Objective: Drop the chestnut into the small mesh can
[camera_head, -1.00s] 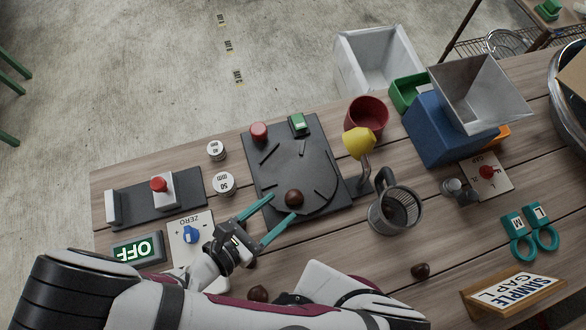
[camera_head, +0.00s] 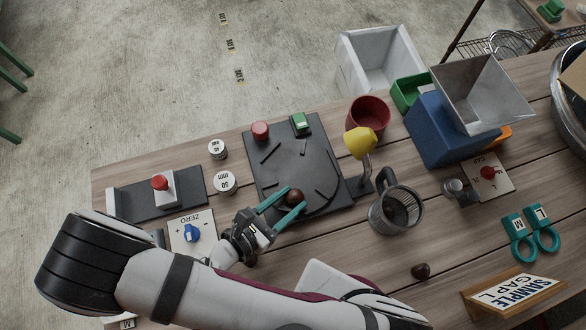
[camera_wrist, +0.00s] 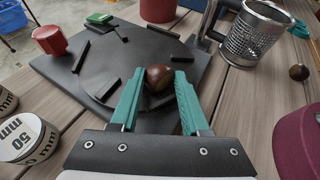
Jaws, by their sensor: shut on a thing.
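A dark brown chestnut (camera_head: 294,196) is between the teal fingers of my gripper (camera_head: 284,202), over the near edge of the round plate on the black board (camera_head: 262,170). In the wrist view the chestnut (camera_wrist: 159,77) sits between the fingertips of my gripper (camera_wrist: 158,84), which is shut on it. I cannot tell whether it still touches the plate. The small mesh can (camera_head: 398,222), grey with a dark handle, stands upright on the table to the right of the board. In the wrist view the mesh can (camera_wrist: 252,38) is at the upper right. Something dark lies inside it.
Another chestnut (camera_head: 421,271) lies on the table right of my arm. A yellow-topped post (camera_head: 360,143) and a red cup (camera_head: 368,115) stand between board and blue bin (camera_head: 447,137). A red button (camera_head: 260,131) and green switch (camera_head: 299,123) are at the board's far edge.

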